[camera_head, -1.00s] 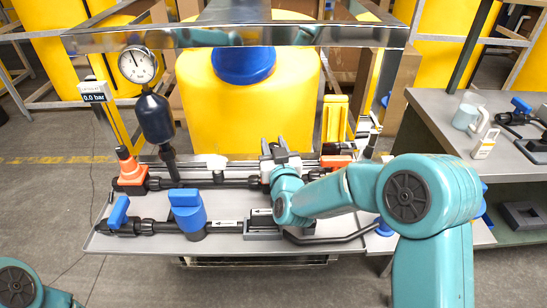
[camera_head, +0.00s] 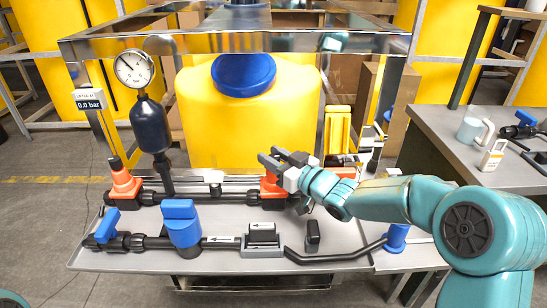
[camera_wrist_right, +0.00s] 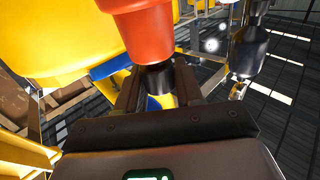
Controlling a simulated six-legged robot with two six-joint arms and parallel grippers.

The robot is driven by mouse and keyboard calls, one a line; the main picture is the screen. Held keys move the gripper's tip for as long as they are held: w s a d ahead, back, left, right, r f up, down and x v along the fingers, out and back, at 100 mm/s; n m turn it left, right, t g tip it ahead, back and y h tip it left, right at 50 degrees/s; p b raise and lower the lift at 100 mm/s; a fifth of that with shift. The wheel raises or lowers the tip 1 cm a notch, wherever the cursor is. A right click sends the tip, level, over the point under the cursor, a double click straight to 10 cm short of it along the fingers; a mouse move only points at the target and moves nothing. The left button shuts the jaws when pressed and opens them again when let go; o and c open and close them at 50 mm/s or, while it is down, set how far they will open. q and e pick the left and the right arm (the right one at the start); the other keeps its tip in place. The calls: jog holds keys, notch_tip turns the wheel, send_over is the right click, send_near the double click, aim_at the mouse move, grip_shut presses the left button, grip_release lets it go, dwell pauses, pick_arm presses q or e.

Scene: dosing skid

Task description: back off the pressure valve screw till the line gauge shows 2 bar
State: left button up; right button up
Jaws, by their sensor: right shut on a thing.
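An orange valve (camera_head: 271,188) sits on the rear pipe, partly behind my right gripper (camera_head: 272,160). In the wrist view, its orange-red body (camera_wrist_right: 143,35) hangs above a short black screw end (camera_wrist_right: 156,77). My right gripper (camera_wrist_right: 157,92) is shut on that screw end. A second orange valve (camera_head: 122,184) with a black top stands at the left end of the pipe. The round line gauge (camera_head: 134,68) is above the dark vessel; its needle points to the upper left, figures too small to read. My left gripper is out of view.
A display (camera_head: 89,105) at left reads 0.0 bar. Blue-handled valves (camera_head: 182,222) and a black block (camera_head: 263,235) stand on the grey tray (camera_head: 215,262). A metal frame bar (camera_head: 230,43) crosses above. A yellow tank (camera_head: 235,125) stands behind.

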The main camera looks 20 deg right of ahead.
aim_at(274, 156)
jog(key=shift+r, duration=0.15)
jog(key=o, duration=0.9)
notch_tip(274, 156, up, 20)
jog(key=p, duration=0.7)
